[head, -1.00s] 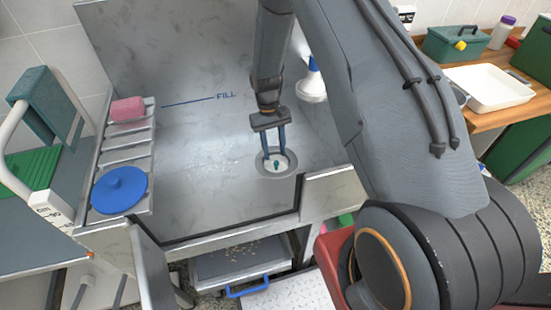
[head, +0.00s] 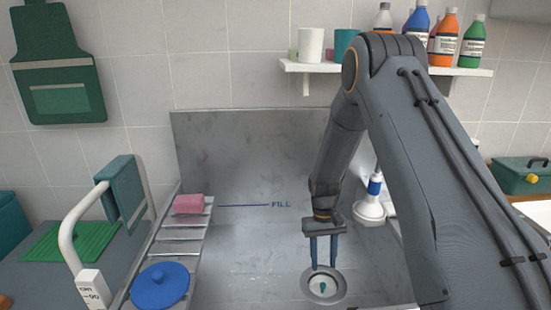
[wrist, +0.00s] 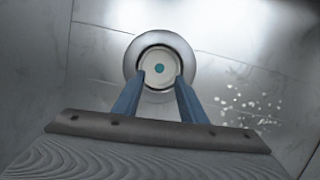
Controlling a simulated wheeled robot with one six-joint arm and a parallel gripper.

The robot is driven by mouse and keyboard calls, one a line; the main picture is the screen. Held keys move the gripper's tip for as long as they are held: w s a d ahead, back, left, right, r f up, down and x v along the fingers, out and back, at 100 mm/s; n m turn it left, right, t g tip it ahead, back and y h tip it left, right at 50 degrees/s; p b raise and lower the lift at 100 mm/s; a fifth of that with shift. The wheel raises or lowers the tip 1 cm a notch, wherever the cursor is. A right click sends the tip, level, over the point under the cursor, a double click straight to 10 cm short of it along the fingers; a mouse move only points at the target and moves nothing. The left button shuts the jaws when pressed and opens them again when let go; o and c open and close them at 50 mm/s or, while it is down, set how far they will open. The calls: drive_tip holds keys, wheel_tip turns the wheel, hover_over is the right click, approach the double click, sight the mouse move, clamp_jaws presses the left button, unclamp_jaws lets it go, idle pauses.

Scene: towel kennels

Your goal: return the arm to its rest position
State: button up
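My gripper (head: 323,266) hangs down inside the metal tub (head: 235,245), with its two blue fingers apart and nothing between them. Just beyond the fingertips is the round drain (head: 322,287) in the tub floor. In the wrist view the fingers (wrist: 160,80) sit on either side of a pale disc with a teal centre (wrist: 159,69), inside the drain ring. I cannot tell whether the fingertips touch the drain. My arm reaches in from the right side of the head view.
A ribbed rack on the tub's left holds a pink sponge (head: 188,204) and a blue round lid (head: 160,286). A white and blue bottle-like thing (head: 371,200) stands behind my arm. A shelf (head: 310,68) with several bottles runs above. A green case (head: 520,174) sits at right.

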drive_tip(key=s+r+m+t, duration=0.1)
drive_tip(key=s+r+t, duration=0.2)
drive_tip(key=s+r, duration=1.6)
drive_tip(key=shift+s+d+r+t, duration=0.3)
drive_tip(key=shift+s+r, duration=0.1)
drive_tip(key=shift+s, duration=0.65)
